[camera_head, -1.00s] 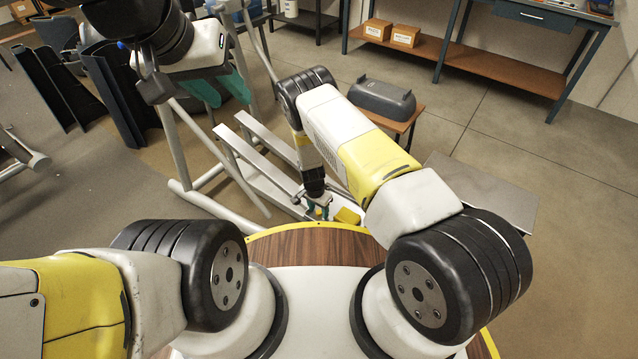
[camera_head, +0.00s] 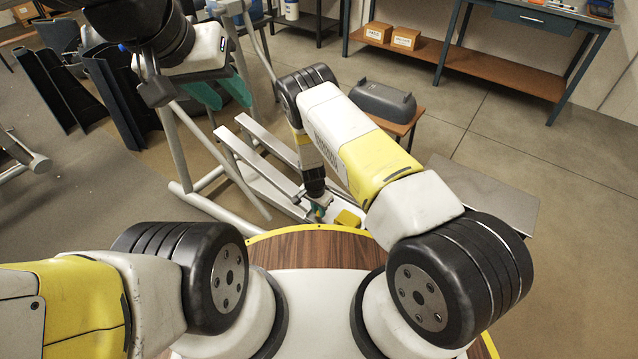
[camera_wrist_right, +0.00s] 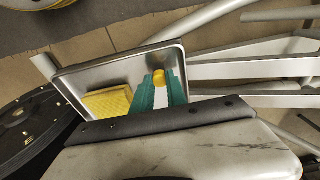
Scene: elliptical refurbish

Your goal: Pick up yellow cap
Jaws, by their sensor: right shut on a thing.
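The yellow cap (camera_wrist_right: 159,78) is between the teal fingertips of my right gripper (camera_wrist_right: 160,90) in the right wrist view. The gripper is shut on it, just over a shallow metal tray (camera_wrist_right: 85,76). I cannot tell whether the cap still touches the tray. In the head view, my right gripper (camera_head: 318,212) is small, beyond the wooden edge of my base, and the cap is mostly hidden by the fingers. My left gripper (camera_head: 218,92) is at the upper left, far from the cap; its teal fingers are partly covered, so its opening is unclear.
A yellow block (camera_wrist_right: 107,103) lies in the tray, left of the fingers; it also shows in the head view (camera_head: 347,219). A grey metal frame (camera_head: 255,160) stands close by. A small table (camera_head: 412,117) bears a dark grey cover (camera_head: 383,100).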

